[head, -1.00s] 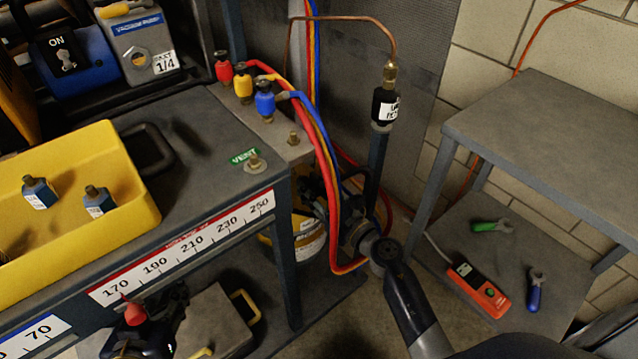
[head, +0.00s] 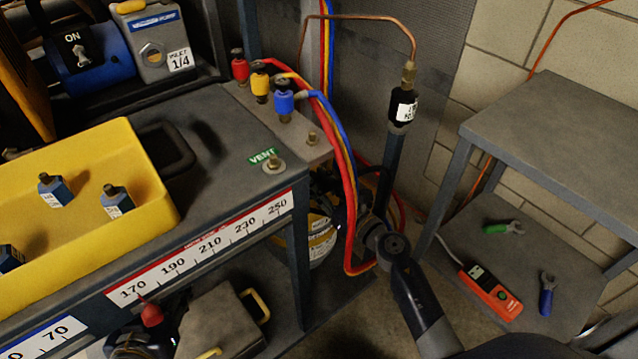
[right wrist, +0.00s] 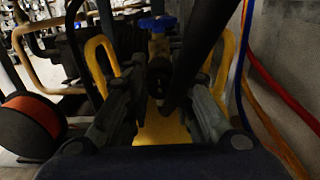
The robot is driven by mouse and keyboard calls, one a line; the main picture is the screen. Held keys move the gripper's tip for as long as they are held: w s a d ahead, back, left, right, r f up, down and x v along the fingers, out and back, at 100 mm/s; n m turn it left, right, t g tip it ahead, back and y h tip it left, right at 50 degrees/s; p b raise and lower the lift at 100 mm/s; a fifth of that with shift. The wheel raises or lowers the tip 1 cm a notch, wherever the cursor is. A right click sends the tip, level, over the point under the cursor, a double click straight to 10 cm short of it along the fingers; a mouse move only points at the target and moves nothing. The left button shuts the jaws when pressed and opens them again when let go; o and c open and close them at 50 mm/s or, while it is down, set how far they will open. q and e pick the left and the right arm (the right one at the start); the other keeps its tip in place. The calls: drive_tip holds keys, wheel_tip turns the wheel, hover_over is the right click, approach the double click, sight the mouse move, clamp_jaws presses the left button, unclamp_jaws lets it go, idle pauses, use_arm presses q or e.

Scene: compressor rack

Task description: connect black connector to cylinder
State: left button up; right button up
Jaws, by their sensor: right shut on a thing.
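The yellow cylinder (head: 322,240) with a white label stands on the floor behind the bench leg, partly hidden by hoses. In the right wrist view its yellow body (right wrist: 160,128) and handles show, with a brass valve (right wrist: 157,46) and blue knob (right wrist: 157,22) at its top. My right gripper (head: 345,205) is beside the cylinder top, mostly hidden by hoses in the head view. In the right wrist view its fingers close on the dark black connector (right wrist: 159,76), just in front of the valve. I cannot tell whether connector and valve touch. My left gripper is not in view.
Red, yellow and blue hoses (head: 350,170) loop down from the bench corner past my right gripper. A black vertical post (head: 392,165) with a copper pipe stands behind. A yellow tray (head: 150,160) is on the bench. A grey shelf table (head: 560,125) holds tools at right.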

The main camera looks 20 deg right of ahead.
drive_tip(key=shift+w+a, duration=0.15)
drive_tip(key=shift+w, duration=0.1)
idle(0.8)
drive_tip(key=o, duration=1.1)
drive_tip(key=shift+c, duration=0.2)
drive_tip(key=o, duration=0.7)
drive_tip(key=shift+s, duration=0.15)
